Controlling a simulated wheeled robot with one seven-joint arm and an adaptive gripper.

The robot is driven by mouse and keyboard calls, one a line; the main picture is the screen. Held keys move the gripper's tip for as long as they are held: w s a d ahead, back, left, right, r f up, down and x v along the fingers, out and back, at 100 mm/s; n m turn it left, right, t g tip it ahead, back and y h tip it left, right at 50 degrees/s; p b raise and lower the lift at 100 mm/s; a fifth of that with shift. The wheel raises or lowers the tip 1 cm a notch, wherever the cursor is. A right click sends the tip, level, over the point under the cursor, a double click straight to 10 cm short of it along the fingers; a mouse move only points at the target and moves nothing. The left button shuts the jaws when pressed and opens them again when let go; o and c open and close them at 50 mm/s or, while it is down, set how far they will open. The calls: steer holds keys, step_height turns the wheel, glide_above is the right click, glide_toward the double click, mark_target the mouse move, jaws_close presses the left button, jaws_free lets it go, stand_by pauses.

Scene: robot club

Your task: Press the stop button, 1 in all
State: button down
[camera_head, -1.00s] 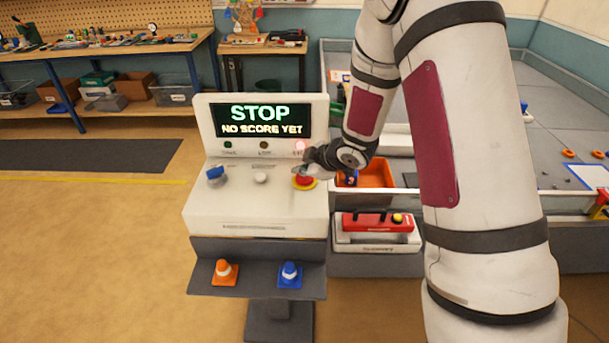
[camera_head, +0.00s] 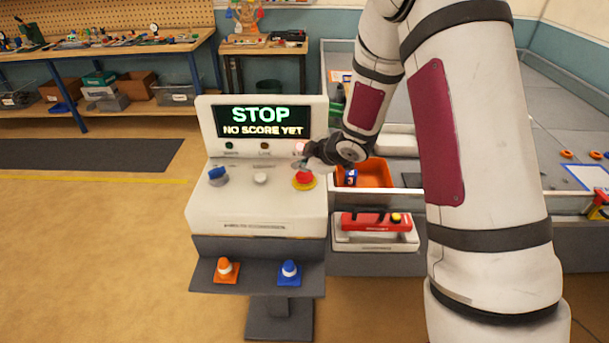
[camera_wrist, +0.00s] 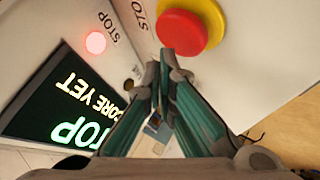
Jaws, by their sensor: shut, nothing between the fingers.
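The stop button (camera_head: 305,178) is a red mushroom cap on a yellow ring, at the right of the white console's sloping top. It also shows large at the top of the wrist view (camera_wrist: 184,31). My gripper (camera_head: 308,164) is just above and behind the button in the head view. In the wrist view its two fingertips (camera_wrist: 162,68) are together and empty, a little apart from the red cap. The console screen (camera_head: 262,121) reads STOP in green above a score line. The lamp (camera_wrist: 96,42) beside a STOP label glows red.
An orange bin (camera_head: 376,172) sits right of the console. Floor at left is clear.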

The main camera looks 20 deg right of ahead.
mark_target(303, 176)
steer(key=shift+r, duration=0.1)
step_height(303, 176, up, 2)
steer(key=shift+s+r+p, duration=0.1)
steer(key=shift+r+p, duration=0.05)
steer(key=shift+p, duration=0.6)
steer(key=shift+r+p, duration=0.7)
steer(key=shift+r, duration=0.6)
